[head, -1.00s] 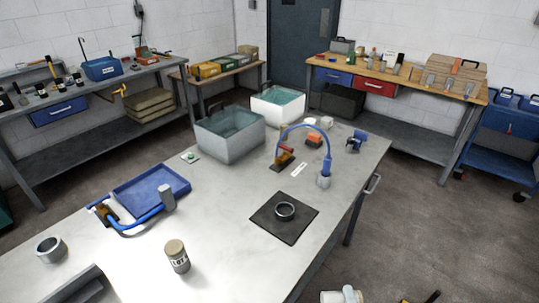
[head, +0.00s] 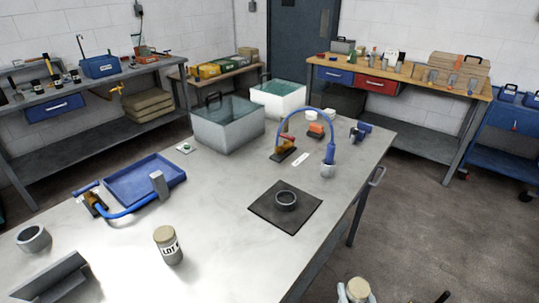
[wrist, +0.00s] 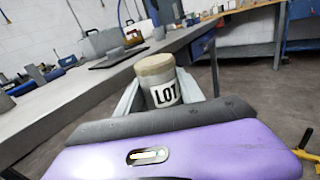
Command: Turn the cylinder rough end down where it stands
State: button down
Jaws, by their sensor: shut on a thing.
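My gripper (wrist: 160,94) is shut on a pale cylinder (wrist: 163,84) with a tan top and a black LOT label. The label reads upright, and the cylinder's lower end is hidden behind my gripper. In the head view, my gripper (head: 356,294) is at the bottom edge, off the table's right side, with the tan top of the held cylinder (head: 357,287) between its fingers. A like cylinder (head: 168,247), tan end up with a LOT label, stands upright on the table (head: 220,225). I cannot tell which end is rough.
Table around the standing cylinder is clear.

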jog(key=shift+r+n, duration=0.1)
jog(key=shift+n, duration=0.3)
jog(key=n+b, duration=0.2)
jog(key=n, duration=0.1)
jog(key=shift+f+n, duration=0.25)
jog(key=shift+n, duration=0.05)
jog(key=n+b, duration=0.2)
jog(key=n, duration=0.3)
jog(key=n+b, duration=0.1)
jog(key=n, duration=0.3)
jog(key=shift+r, duration=0.1)
jog(key=n, duration=0.5)
jog(key=shift+r+b, duration=0.15)
jog(key=shift+b, duration=0.15)
